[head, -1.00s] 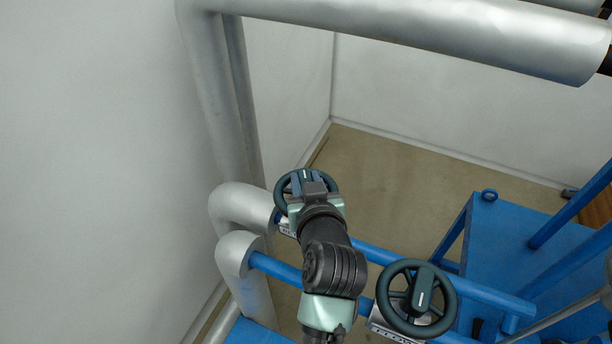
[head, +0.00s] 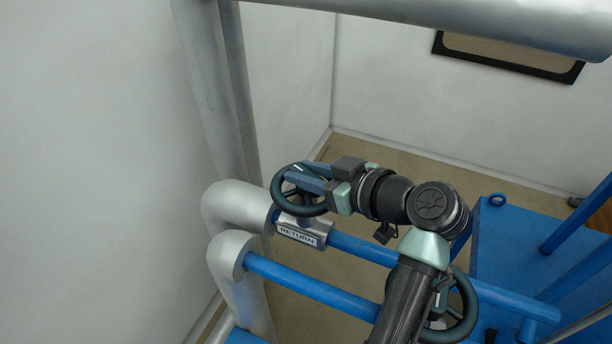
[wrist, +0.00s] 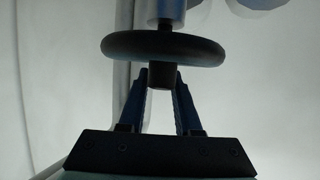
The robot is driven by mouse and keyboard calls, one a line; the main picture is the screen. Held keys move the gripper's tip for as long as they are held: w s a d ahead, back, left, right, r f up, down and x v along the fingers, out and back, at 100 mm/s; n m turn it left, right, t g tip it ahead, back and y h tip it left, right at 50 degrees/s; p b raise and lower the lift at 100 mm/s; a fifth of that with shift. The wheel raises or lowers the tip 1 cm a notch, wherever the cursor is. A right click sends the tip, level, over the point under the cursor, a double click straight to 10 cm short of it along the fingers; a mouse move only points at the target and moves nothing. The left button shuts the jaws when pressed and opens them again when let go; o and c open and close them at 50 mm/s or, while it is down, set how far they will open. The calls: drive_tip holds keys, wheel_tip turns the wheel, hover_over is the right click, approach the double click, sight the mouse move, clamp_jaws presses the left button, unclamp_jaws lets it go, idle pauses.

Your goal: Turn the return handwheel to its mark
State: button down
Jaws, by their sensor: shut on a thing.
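The return handwheel (head: 277,199) is dark green and round and stands above a grey valve body with a RETURN plate (head: 297,236). A short white line (head: 298,168) shows at the wheel's far side; I cannot tell if it lines up with a mark. My gripper (head: 298,178) comes in from the right, its blue fingers reaching over the wheel. In the wrist view the wheel (wrist: 120,45) is seen edge-on. Its dark hub (wrist: 162,76) sits between my fingertips (wrist: 162,80), which are shut on it. The fingers partly hide the wheel's middle in the head view.
A second handwheel (head: 467,302) is at the lower right, partly behind my arm. Blue pipes (head: 315,284) run from silver elbows (head: 225,258) to a blue frame (head: 505,235). A thick silver pipe (head: 470,18) crosses the top. The walls stand close at left and back.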

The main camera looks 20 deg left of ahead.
sight(306, 174)
drive_tip(key=shift+f, duration=0.15)
drive_tip(key=c, duration=0.6)
unclamp_jaws()
wheel_tip(306, 174, up, 10)
drive_tip(key=shift+r+b, duration=0.1)
drive_tip(key=shift+b, duration=0.25)
